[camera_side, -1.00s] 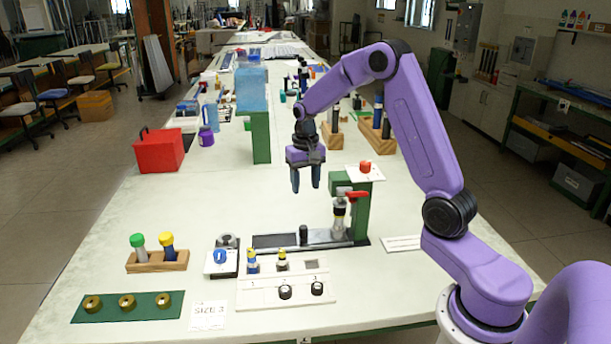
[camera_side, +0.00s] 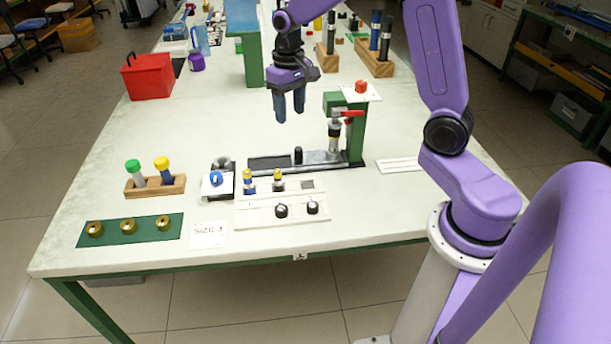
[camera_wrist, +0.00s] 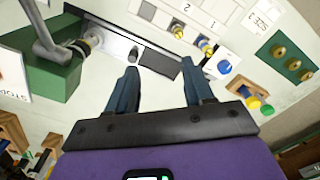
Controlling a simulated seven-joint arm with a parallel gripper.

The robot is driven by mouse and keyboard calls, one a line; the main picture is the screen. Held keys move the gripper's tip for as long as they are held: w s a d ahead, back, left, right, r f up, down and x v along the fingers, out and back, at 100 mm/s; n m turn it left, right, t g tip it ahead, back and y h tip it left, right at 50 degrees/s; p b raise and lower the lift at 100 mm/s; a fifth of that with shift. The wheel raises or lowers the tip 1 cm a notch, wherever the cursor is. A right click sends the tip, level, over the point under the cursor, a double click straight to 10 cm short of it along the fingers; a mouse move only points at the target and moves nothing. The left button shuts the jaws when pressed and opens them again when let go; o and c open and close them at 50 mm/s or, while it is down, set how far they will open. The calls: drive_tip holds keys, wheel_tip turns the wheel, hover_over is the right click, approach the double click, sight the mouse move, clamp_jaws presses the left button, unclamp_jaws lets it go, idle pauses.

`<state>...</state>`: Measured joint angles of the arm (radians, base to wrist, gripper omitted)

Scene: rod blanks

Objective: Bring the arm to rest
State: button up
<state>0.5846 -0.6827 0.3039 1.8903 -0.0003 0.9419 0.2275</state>
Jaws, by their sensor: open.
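My gripper (camera_side: 290,116) hangs above the middle of the table, fingers pointing down and spread apart, with nothing between them. In the wrist view its two dark blue fingers (camera_wrist: 160,80) also stand apart and empty. Below it in the side view is a green press-like fixture (camera_side: 356,137) with a red lever (camera_side: 347,113) and a dark metal bed (camera_side: 270,163). A black peg (camera_side: 298,155) stands on the bed. The gripper is clear of the fixture.
At the front stand a white numbered board (camera_side: 258,213), a green mat with brass rings (camera_side: 176,235) and a wooden holder with capped tubes (camera_side: 173,187). A red box (camera_side: 148,78) and a green-blue stand (camera_side: 247,62) are at back left. Front-right table is mostly clear.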

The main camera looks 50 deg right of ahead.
drive_tip(key=s+a+r+n, duration=0.2)
drive_tip(key=s+a+n, duration=0.65)
drive_tip(key=s, duration=0.65)
drive_tip(key=s+n, duration=0.5)
drive_tip(key=s, duration=0.9)
drive_tip(key=shift+s+a+f, duration=0.2)
drive_tip(key=shift+a+f, duration=0.1)
drive_tip(key=shift+a, duration=0.1)
